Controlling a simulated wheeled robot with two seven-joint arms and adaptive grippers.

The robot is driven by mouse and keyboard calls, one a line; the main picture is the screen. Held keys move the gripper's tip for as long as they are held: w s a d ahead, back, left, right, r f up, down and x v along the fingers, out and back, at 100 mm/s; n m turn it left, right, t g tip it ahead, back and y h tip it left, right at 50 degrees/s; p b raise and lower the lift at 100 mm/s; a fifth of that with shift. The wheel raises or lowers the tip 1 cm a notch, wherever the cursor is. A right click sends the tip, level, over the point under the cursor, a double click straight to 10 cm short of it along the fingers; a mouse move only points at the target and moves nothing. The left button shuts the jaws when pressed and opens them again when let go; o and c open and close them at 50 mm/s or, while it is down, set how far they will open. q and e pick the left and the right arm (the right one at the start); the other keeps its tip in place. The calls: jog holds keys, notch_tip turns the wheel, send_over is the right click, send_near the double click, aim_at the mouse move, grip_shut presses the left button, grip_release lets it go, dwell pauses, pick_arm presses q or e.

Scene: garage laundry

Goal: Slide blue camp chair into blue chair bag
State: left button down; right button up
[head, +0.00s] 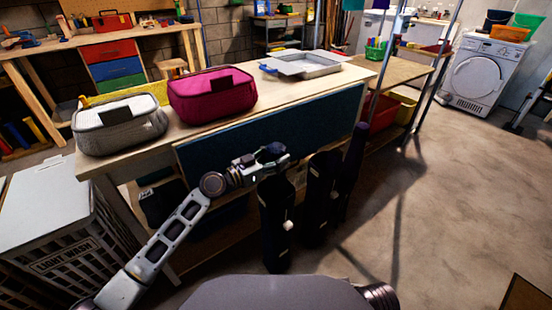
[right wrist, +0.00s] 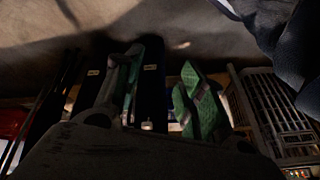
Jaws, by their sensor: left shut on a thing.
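Three long dark blue bundles stand in front of the workbench: a nearest one (head: 276,225), a middle one (head: 318,190) and a far one (head: 353,165). Their dark colours make it hard to tell which is chair and which is bag. My left gripper (head: 268,160) is shut at the top of the nearest bundle. My right gripper (right wrist: 165,88) shows in the right wrist view, its green-padded fingers apart. A dark upright bundle with a small tag (right wrist: 150,72) shows beyond and between the fingers; contact cannot be told.
The workbench (head: 220,112) holds a grey basket (head: 120,125), a magenta basket (head: 212,93) and a metal tray (head: 300,65). A white crate (head: 65,240) stands at the left. Open concrete floor (head: 450,190) lies to the right. Dark cloth (right wrist: 285,35) fills the right wrist view's upper right corner.

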pick_arm(q)
jog(key=shift+f+b, duration=0.3)
jog(key=shift+b, duration=0.3)
jog(key=shift+f, duration=0.2)
jog(key=shift+f+b, duration=0.2)
jog(key=shift+b, duration=0.25)
jog(key=shift+f+b, duration=0.25)
jog(key=shift+b, duration=0.05)
jog(key=shift+f+b, duration=0.3)
jog(key=shift+b, duration=0.05)
jog(key=shift+f+b, duration=0.3)
jog(key=shift+b, duration=0.05)
jog(key=shift+f, duration=0.2)
pick_arm(e)
notch_tip(320, 180, down, 10)
jog(key=a+m+t+y, duration=0.1)
jog(key=a, duration=0.1)
jog(key=shift+w+a+r+t, duration=0.15)
jog(key=shift+w+r+t, duration=0.1)
jog(key=shift+t, duration=0.15)
